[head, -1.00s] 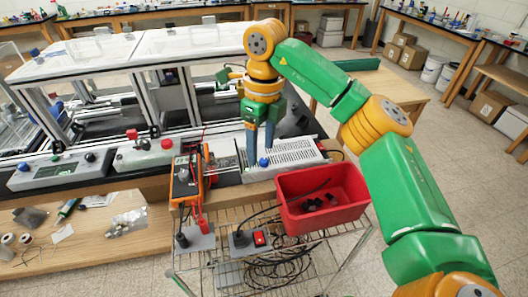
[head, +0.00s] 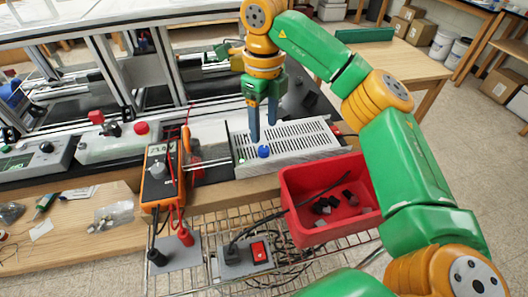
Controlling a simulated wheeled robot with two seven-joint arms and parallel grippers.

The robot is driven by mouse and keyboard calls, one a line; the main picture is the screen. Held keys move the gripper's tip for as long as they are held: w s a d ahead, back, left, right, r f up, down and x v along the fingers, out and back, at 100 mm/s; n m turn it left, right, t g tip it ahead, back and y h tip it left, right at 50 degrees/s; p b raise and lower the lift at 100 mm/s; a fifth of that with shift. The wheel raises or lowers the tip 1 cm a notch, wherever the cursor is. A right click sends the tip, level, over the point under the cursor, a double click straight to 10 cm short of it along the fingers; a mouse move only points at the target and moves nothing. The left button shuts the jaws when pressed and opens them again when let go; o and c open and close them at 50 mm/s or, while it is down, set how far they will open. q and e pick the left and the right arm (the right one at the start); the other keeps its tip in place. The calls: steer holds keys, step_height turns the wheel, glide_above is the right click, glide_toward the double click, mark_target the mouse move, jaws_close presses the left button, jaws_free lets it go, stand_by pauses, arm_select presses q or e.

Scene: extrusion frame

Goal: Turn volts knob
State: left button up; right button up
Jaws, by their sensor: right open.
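A pale power supply with a slotted top (head: 300,139) sits on the bench near the middle of the head view. A blue knob (head: 264,151) is on its front edge, with a small green part to its left. No label is readable, so I cannot tell if the blue knob is the volts knob. My right gripper (head: 263,136) points down over the supply's left part, its two blue fingers apart and empty. The fingertips are just behind the knob in the picture. I cannot tell whether they touch the supply. My left gripper is not in view.
An orange multimeter (head: 157,178) with red and black leads stands left of the supply. A red bin (head: 328,220) with dark parts is in front on a wire cart. Extrusion frames rise behind.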

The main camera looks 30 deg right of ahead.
mark_target(264, 149)
step_height(264, 149, down, 6)
steer(key=shift+d+r+p, duration=0.1)
steer(key=shift+p, duration=0.65)
steer(key=shift+f, duration=0.5)
jaws_close()
